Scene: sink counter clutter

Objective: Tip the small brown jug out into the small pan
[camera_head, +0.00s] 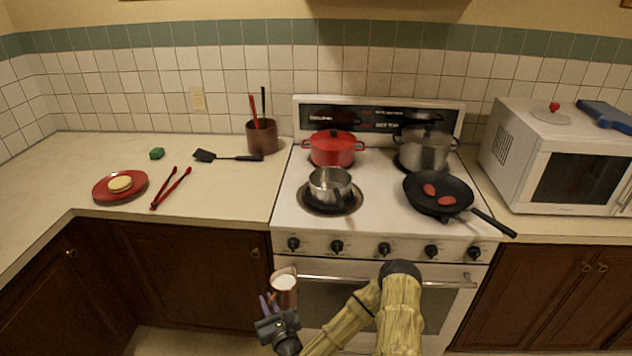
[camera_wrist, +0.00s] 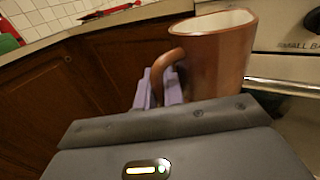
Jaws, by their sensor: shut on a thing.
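The small brown jug (camera_head: 284,284) is held in front of the stove, below the counter edge. In the head view its pale inside shows at the top. In the wrist view the jug (camera_wrist: 214,58) stands nearly upright, its handle towards my gripper. My gripper (camera_head: 270,304) is shut on the jug's handle; its purple fingers also show in the wrist view (camera_wrist: 160,86). The small pan (camera_head: 330,186) is a silver pot on the front left burner, above and to the right of the jug.
A red pot (camera_head: 333,148) and a large steel pot (camera_head: 425,148) stand on the back burners. A black frying pan (camera_head: 438,194) with red pieces is at the front right. Red tongs (camera_head: 171,188) and a red plate (camera_head: 120,186) lie on the left counter. The oven handle (camera_head: 375,281) juts out near the jug.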

